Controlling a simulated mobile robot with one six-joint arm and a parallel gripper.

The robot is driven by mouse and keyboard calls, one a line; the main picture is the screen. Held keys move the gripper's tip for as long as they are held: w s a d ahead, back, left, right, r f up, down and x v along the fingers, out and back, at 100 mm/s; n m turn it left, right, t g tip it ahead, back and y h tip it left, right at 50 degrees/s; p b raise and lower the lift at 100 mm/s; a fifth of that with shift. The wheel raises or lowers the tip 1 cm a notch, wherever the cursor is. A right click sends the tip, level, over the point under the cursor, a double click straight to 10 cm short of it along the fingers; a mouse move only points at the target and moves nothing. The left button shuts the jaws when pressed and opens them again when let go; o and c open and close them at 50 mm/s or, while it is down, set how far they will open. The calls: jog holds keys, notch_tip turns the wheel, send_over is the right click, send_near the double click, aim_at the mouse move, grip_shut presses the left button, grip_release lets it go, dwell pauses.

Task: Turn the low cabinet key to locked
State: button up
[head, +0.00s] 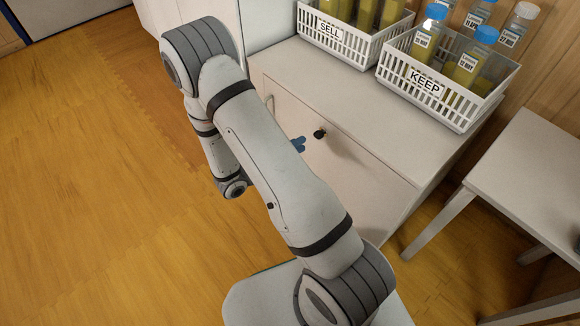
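The low cabinet (362,178) is white and stands at the centre right of the head view, its front door shut. A small blue piece (298,145), which looks like the key's head, shows at the door front, just past the edge of my arm. A small dark round knob or lock (320,133) sits to its upper right. I cannot tell which way the key is turned. My arm crosses in front of the cabinet and hides the door's left part. My gripper is not visible; the wrist end goes out of sight behind my upper arm.
A white basket labelled SELL (330,48) and one labelled KEEP (440,100) stand on the cabinet top with jars of yellow liquid. Several capped jars stand behind. A white table (530,170) is at the right. The wooden floor (90,180) at left is clear.

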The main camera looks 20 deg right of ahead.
aim_at(315, 137)
jog(key=shift+w+d+f+n+t+p, duration=0.15)
jog(key=shift+w+d+f+t, duration=0.2)
jog(key=shift+w+d+f, duration=0.35)
jog(key=shift+w+d+f+n+t+p, duration=0.15)
jog(key=shift+w+d+f+t, duration=0.3)
jog(key=shift+d, duration=0.55)
jog(key=shift+w+d+f+n+t+p, duration=0.15)
jog(key=shift+w+d+f, duration=0.25)
jog(key=shift+d+f, duration=0.4)
jog(key=shift+w+d, duration=0.25)
jog(key=shift+d, duration=0.4)
jog(key=shift+d+b, duration=0.1)
jog(key=shift+b, duration=0.2)
